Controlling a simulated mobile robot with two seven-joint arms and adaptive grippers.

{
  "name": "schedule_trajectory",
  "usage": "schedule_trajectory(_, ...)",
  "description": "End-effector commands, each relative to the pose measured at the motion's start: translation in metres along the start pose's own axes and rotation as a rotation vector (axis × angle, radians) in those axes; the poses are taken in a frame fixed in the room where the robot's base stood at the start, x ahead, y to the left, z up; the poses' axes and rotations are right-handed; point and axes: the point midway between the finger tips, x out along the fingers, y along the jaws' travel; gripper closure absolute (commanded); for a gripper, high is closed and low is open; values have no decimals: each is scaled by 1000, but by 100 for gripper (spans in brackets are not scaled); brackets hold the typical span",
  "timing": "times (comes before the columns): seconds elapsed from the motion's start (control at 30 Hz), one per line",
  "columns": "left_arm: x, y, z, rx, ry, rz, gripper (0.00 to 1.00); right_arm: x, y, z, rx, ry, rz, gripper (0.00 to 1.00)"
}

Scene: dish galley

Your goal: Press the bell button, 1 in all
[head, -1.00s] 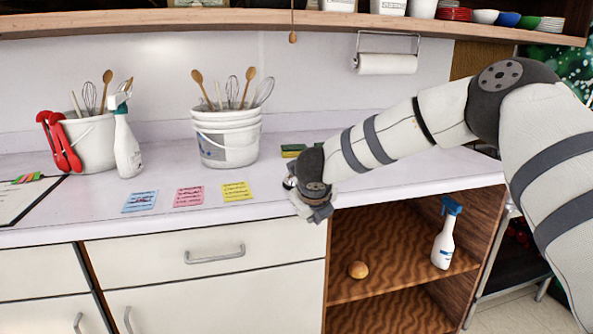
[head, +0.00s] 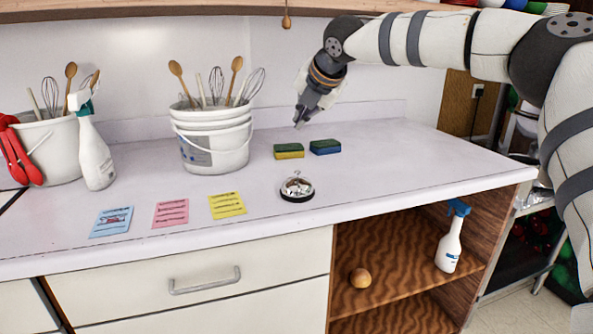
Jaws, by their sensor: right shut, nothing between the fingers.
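The bell (head: 297,188) is a small silver dome on a dark round base, with its button on top. It stands on the white counter near the front edge, right of the yellow note. My right gripper (head: 299,122) is shut and empty. It points down above the back of the counter, higher in the picture than the bell and apart from it. My left gripper is not in view.
Two sponges (head: 289,151) lie behind the bell. A bucket of utensils (head: 216,140) stands to the left, with a spray bottle (head: 95,150) further left. Flat notes (head: 170,213) lie along the front. The counter (head: 420,165) right of the bell is clear.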

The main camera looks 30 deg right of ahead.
Motion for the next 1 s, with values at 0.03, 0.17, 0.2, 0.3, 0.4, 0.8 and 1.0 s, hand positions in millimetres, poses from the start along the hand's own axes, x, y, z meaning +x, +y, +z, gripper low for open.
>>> schedule_trajectory(0.03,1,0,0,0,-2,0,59,3,-3,-2,0,2,-3,100)
schedule_trajectory(0.17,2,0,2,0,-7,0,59,15,-11,-11,-2,3,-4,100)
schedule_trajectory(0.2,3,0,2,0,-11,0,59,20,-14,-14,-3,4,-5,100)
schedule_trajectory(0.3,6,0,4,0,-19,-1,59,30,-22,-22,-3,4,-5,100)
schedule_trajectory(0.4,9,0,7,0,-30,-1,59,41,-30,-30,-3,5,-6,100)
schedule_trajectory(0.8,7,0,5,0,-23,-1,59,60,-44,-44,-2,0,-1,100)
schedule_trajectory(1.0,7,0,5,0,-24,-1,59,61,-45,-44,-2,0,-1,100)
